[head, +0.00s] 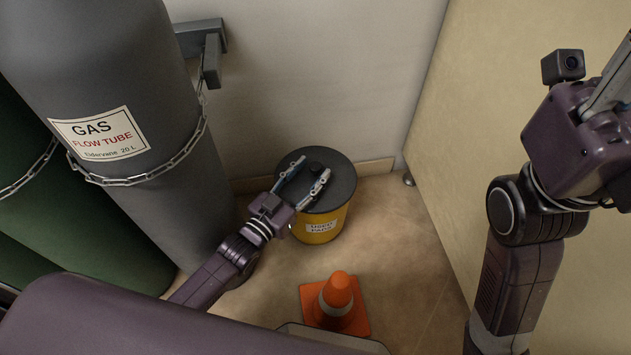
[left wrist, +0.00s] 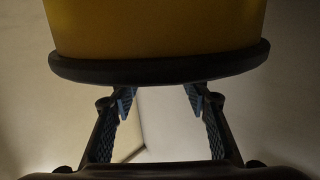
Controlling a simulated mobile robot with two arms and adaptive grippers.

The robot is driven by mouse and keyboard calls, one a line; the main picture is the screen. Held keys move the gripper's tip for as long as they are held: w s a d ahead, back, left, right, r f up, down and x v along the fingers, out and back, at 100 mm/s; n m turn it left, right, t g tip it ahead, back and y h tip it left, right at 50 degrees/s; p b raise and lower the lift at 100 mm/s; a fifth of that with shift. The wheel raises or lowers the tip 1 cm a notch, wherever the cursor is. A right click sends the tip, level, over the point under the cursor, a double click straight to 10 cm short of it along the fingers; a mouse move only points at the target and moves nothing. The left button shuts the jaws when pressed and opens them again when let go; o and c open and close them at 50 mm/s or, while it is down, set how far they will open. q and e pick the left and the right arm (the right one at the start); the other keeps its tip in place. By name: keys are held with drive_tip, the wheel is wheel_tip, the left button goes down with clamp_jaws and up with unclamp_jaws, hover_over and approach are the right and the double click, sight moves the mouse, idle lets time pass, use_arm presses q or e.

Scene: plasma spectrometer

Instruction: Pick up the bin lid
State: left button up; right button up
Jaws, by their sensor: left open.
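The bin lid (head: 343,178) is a round dark grey disc on top of a yellow bin (head: 325,228) with a white label. A dark knob (head: 317,165) shows near the middle of the lid, partly between my fingers. My left gripper (head: 312,168) is open over the lid, one finger on each side of the knob. I cannot tell whether the fingers touch it. In the left wrist view, the open left gripper (left wrist: 158,98) shows against the dark lid rim (left wrist: 160,67), with the yellow bin (left wrist: 160,25) above it in the picture. The knob is not visible there.
Large gas cylinders (head: 170,205) held by a chain (head: 150,178) stand left of the bin. An orange cone (head: 337,300) stands on the floor in front of it. Walls lie behind and to the right. My right arm is at the right, its gripper (head: 608,88) partly cut off.

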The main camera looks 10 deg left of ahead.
use_arm(q)
drive_tip(key=shift+b+x, duration=0.45)
drive_tip(key=shift+x, duration=0.8)
clamp_jaws()
